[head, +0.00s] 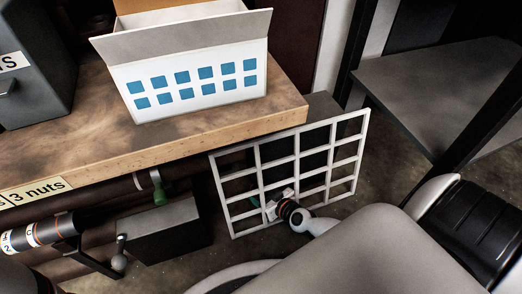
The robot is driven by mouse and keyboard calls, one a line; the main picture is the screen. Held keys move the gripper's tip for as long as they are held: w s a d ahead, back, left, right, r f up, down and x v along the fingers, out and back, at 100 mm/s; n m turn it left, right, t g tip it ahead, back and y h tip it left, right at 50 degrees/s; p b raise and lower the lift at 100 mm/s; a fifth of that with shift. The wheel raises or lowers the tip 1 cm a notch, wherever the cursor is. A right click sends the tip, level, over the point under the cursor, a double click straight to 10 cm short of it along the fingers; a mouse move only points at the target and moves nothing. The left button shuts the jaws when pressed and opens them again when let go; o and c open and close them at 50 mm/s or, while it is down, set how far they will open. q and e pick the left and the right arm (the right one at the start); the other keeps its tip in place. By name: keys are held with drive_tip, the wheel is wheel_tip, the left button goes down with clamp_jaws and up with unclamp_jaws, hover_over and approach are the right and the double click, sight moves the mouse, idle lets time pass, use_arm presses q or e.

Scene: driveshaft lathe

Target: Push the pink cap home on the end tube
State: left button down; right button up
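No pink cap and no end tube that I can make out show in the head view. A gripper (272,208), which I take to be my right one, is small and low at the white grid rack (262,168), partly over its lower bars. Its fingers are too small to tell open from shut. A small teal piece (254,201) shows beside it; I cannot tell what it is or whether it is held. My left gripper is not in view.
A wooden bench (215,120) carries an open white box (190,85) with blue squares and a grey bin (35,65). Below are a dark block (165,232), a green-tipped lever (158,190) and a dark banded cylinder (40,232). A grey table (440,90) stands at right.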

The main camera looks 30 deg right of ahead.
drive_tip(key=c, duration=0.4)
drive_tip(key=shift+c, duration=0.2)
drive_tip(key=shift+r, duration=0.1)
